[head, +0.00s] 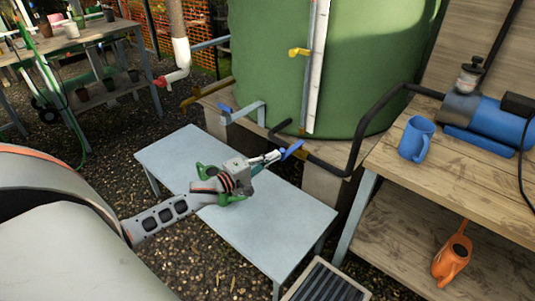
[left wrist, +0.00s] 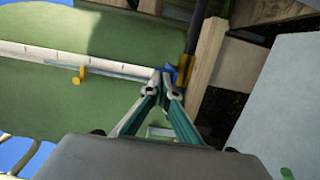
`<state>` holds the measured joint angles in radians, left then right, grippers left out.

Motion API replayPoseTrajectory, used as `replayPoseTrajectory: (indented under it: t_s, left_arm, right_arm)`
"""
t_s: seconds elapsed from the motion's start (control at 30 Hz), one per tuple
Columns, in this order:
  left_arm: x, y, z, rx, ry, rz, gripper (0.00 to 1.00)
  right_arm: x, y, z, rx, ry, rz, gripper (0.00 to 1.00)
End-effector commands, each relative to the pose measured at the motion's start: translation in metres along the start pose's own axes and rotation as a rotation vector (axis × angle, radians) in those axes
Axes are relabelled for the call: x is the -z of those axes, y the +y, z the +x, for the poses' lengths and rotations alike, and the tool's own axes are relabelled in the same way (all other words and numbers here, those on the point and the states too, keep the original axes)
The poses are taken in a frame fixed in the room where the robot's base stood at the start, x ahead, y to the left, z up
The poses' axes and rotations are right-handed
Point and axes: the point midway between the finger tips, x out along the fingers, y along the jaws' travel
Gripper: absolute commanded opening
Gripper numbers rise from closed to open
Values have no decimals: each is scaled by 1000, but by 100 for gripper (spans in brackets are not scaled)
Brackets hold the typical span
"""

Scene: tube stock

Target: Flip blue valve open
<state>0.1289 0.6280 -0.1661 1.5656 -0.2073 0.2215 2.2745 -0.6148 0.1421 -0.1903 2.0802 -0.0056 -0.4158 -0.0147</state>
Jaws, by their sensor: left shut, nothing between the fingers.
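A blue valve handle (head: 293,149) sits on the dark pipe at the foot of the green tank (head: 270,60). The handle also shows in the left wrist view (left wrist: 172,71), right beyond the fingertips. My left gripper (head: 276,156) is shut and empty, its tips at the handle; I cannot tell if they touch it. In the left wrist view its two fingers (left wrist: 164,88) meet in a point, partly hiding the valve. A second, smaller blue handle (head: 224,109) shows farther left by a grey bracket. My right gripper is not in view.
A grey table (head: 290,215) lies below my left arm. A yellow valve (head: 299,52) is on the tank's gauge.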

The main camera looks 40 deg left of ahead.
Motion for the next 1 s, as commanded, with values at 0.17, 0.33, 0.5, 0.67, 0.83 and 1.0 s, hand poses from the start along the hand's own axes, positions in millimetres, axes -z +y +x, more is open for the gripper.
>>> replayPoseTrajectory:
  t_s: [0.17, 0.33, 0.5, 0.67, 0.83, 1.0]
  left_arm:
    - [-4, 3, 1, -3, 27, -3, 0]
    - [-8, 3, 2, -3, 53, -2, 0]
    - [-12, 2, 2, -2, 80, -3, 0]
    - [-15, 2, 3, -2, 103, -3, 0]
    - [-20, 3, 4, -3, 130, -4, 0]
    - [-23, 2, 5, -2, 144, -1, 0]
  right_arm:
    - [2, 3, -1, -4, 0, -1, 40]
    - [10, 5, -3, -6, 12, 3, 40]
    - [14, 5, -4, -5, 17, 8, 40]
    - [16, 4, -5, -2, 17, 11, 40]
    - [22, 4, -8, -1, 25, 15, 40]
    - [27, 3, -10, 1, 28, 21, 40]
